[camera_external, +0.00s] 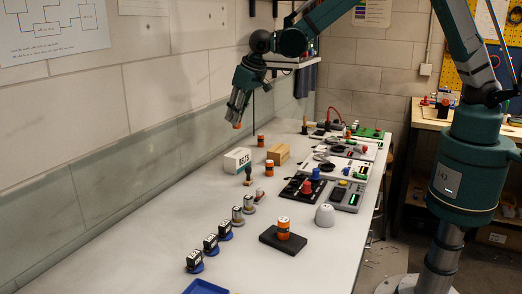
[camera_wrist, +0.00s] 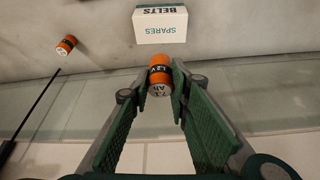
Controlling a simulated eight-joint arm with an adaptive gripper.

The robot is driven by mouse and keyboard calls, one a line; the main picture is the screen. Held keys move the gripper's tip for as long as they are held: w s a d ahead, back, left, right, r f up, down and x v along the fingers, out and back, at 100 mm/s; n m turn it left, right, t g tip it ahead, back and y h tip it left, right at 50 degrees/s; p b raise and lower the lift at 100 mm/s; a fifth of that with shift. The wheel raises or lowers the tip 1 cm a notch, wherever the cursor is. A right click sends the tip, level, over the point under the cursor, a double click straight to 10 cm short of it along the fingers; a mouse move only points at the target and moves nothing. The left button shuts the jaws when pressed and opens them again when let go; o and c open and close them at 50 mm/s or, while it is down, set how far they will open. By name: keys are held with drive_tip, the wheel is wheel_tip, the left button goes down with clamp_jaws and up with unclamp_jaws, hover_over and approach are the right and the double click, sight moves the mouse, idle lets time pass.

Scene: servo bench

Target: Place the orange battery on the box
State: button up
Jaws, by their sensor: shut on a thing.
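My gripper (camera_external: 238,119) is shut on an orange battery (camera_wrist: 160,72) with a dark band and a white end. The battery sits between the fingertips in the wrist view, and its orange end (camera_external: 236,125) just shows below the fingers in the external view. A white box (camera_external: 237,160) marked BELTS stands on the bench below the gripper, clearly apart from the held battery. In the wrist view the box (camera_wrist: 161,24) reads BELTS and SPARES and lies beyond the fingertips. Its top looks bare in the external view.
Another orange battery (camera_external: 260,141) stands behind the box, and one (camera_external: 269,168) stands to its right. A wooden block (camera_external: 278,154) is right of the box. Another orange battery (camera_external: 283,229) stands on a black plate nearer the camera. The wall runs along the bench's left side.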

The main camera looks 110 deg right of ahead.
drive_tip(key=shift+f, duration=3.1)
drive_tip(key=shift+f+p, duration=0.3)
drive_tip(key=shift+f, duration=1.55)
drive_tip(key=shift+f, duration=0.2)
drive_tip(key=o, duration=0.9)
drive_tip(key=shift+r, duration=0.2)
drive_tip(key=shift+v, duration=6)
